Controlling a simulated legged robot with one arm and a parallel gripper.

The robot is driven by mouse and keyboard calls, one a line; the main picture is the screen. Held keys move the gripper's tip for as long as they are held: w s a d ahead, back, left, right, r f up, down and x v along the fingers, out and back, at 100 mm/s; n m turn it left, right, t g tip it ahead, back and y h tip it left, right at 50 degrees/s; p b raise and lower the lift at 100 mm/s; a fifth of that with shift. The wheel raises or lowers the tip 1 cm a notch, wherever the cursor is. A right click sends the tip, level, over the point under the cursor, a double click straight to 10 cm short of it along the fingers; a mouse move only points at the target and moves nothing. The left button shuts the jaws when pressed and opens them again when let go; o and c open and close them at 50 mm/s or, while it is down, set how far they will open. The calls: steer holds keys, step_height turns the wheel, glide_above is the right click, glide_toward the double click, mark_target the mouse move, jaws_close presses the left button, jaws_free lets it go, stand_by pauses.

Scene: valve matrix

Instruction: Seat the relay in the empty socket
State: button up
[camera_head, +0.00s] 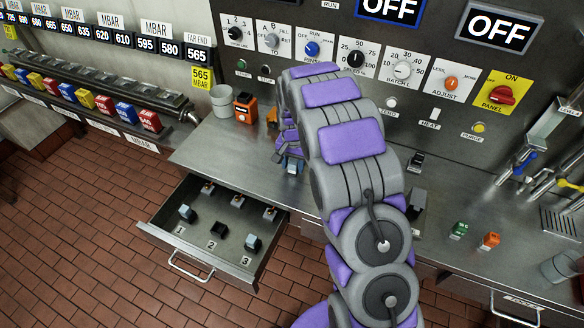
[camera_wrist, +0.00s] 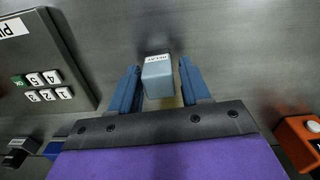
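A blue-grey block labelled RELAY (camera_wrist: 157,76) stands between the two blue fingers of my gripper (camera_wrist: 162,85) in the wrist view. A narrow gap shows beside it on the right, so the fingers look open around it. In the head view my gripper (camera_head: 291,163) is low over the counter, left of my arm. An open drawer (camera_head: 160,226) holds small blocks by numbers: blue-grey by 1 (camera_head: 187,212), black by 2 (camera_head: 219,229), blue-grey by 3 (camera_head: 253,243).
An orange device (camera_head: 246,108) and a pale cup (camera_head: 222,101) stand on the counter left of my gripper. A box with numbered keys (camera_wrist: 47,86) is at left in the wrist view. Green (camera_head: 459,229) and orange (camera_head: 490,240) blocks stand right of my arm.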

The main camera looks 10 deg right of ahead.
mark_target(295, 162)
steer(key=shift+d, duration=0.35)
steer(key=shift+c, duration=2.1)
steer(key=shift+a, duration=0.4)
steer(key=shift+c, duration=1.4)
steer(key=shift+a, duration=0.25)
steer(key=shift+d+r+p, duration=0.3)
steer(key=shift+d+r, duration=0.15)
steer(key=shift+r, duration=0.35)
step_height(295, 162, up, 2)
steer(key=shift+p, duration=0.3)
steer(key=s, duration=0.5)
steer(key=s+d+r+p, duration=0.1)
steer(key=s, duration=0.4)
steer(key=s+d+p, duration=0.1)
steer(key=s, duration=0.4)
steer(key=shift+s+d+r, duration=0.2)
steer(key=shift+s+d, duration=0.05)
steer(key=shift+s, duration=0.1)
